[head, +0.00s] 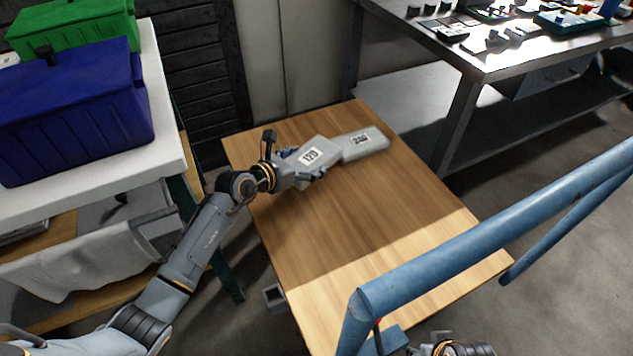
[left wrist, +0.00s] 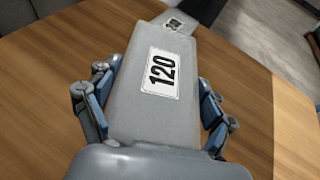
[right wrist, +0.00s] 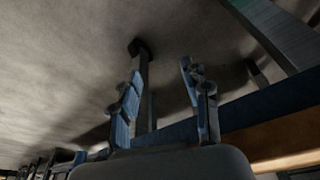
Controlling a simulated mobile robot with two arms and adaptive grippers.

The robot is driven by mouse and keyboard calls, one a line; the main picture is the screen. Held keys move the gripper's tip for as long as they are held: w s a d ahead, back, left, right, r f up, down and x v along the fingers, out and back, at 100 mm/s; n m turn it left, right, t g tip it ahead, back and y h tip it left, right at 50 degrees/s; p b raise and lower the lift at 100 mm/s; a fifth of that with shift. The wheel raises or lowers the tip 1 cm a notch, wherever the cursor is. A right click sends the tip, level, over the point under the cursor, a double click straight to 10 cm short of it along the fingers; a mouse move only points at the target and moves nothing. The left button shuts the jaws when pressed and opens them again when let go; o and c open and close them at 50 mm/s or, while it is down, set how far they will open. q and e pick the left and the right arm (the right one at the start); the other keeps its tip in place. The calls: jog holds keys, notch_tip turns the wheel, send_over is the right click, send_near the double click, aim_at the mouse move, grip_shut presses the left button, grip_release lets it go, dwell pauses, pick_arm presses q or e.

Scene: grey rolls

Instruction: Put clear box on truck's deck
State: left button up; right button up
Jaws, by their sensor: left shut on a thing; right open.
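The truck's deck (head: 375,222) is a flat wooden board with a blue tubular handle (head: 470,238) at its near right side. A grey box labelled 120 (head: 322,149) is at the deck's far end. My left gripper (head: 303,163) is shut on this box, with fingers on both its sides in the left wrist view (left wrist: 150,118). I cannot tell whether the box touches the deck. A second grey box with a numbered label (head: 370,146) lies just beyond it. My right gripper (right wrist: 160,85) is open and empty, low beside the handle. No see-through box shows.
A white-topped table (head: 168,125) at left holds a blue bin (head: 75,125) and a green bin (head: 80,28). A metal workbench (head: 480,60) with small parts stands at the back right. Most of the deck's middle and near part is bare.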

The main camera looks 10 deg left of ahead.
pick_arm(q)
notch_tip(320, 180, down, 2)
jog(key=shift+f, duration=0.1)
notch_tip(320, 180, down, 3)
jog(key=shift+f+b, duration=0.1)
jog(key=shift+b, duration=0.9)
pick_arm(e)
jog(key=v, duration=0.7)
jog(key=shift+w+r, duration=0.15)
jog(key=shift+r, duration=0.25)
jog(key=shift+d, duration=0.15)
pick_arm(q)
jog(key=shift+f, duration=0.15)
jog(key=o, duration=1.1)
jog(key=shift+o, duration=0.2)
pick_arm(e)
jog(key=shift+f, duration=0.1)
